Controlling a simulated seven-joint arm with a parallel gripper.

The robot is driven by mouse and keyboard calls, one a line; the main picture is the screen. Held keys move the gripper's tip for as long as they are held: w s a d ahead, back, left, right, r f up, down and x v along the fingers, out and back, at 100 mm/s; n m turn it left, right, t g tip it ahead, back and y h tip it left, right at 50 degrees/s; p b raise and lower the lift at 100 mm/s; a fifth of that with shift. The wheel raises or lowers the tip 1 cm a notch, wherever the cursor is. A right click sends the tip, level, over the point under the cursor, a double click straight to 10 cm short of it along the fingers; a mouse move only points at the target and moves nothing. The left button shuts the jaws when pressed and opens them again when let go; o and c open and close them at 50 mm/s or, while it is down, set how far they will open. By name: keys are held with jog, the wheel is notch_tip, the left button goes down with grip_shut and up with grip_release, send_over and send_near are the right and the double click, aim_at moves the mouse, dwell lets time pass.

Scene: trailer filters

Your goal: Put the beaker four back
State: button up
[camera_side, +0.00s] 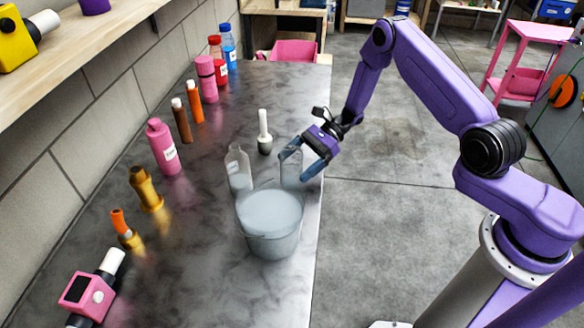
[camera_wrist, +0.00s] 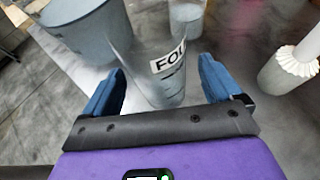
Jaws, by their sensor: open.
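The beaker four (camera_side: 291,173) is a clear vessel standing on the dark marbled bench near its right edge. In the wrist view the beaker (camera_wrist: 160,88) shows a white label reading "FOU", partly cut off by its curve. My gripper (camera_side: 298,161) is open at the beaker, with blue fingers. In the wrist view my gripper (camera_wrist: 162,88) has one finger on each side of the beaker, with visible gaps. The beaker's base is partly hidden behind the bucket in the side view.
A grey bucket (camera_side: 268,242) stands close in front of the beaker. A clear bottle (camera_side: 238,170) is to the left, and a white-stemmed grey object (camera_side: 264,133) stands behind. Several coloured bottles, including a pink one (camera_side: 163,147), line the wall side.

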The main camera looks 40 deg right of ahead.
jog(key=v, duration=0.9)
jog(key=shift+d, duration=0.35)
jog(key=shift+a+r, duration=0.1)
jog(key=shift+r, duration=0.1)
jog(key=s+a+r+n+g+h, duration=0.2)
jog(key=s+a+r+n+h, duration=0.25)
jog(key=s+n, duration=0.25)
jog(key=s+a+r+n+g+h, duration=0.3)
jog(key=s+r+n+h, duration=0.15)
jog(key=s+n, duration=0.3)
jog(key=s+d+r+n+t+h, duration=0.2)
jog(key=s+r+n, duration=0.1)
jog(key=s+n, duration=0.5)
jog(key=s+d+r+n+t+h, duration=0.2)
jog(key=s+d+r+n, duration=0.1)
jog(key=s+n, duration=0.5)
jog(key=s+r, duration=0.1)
jog(key=s, duration=0.2)
jog(key=shift+d+r+t, duration=0.25)
jog(key=shift+r+t, duration=0.1)
jog(key=shift+t, duration=0.05)
jog(key=shift+n, duration=0.25)
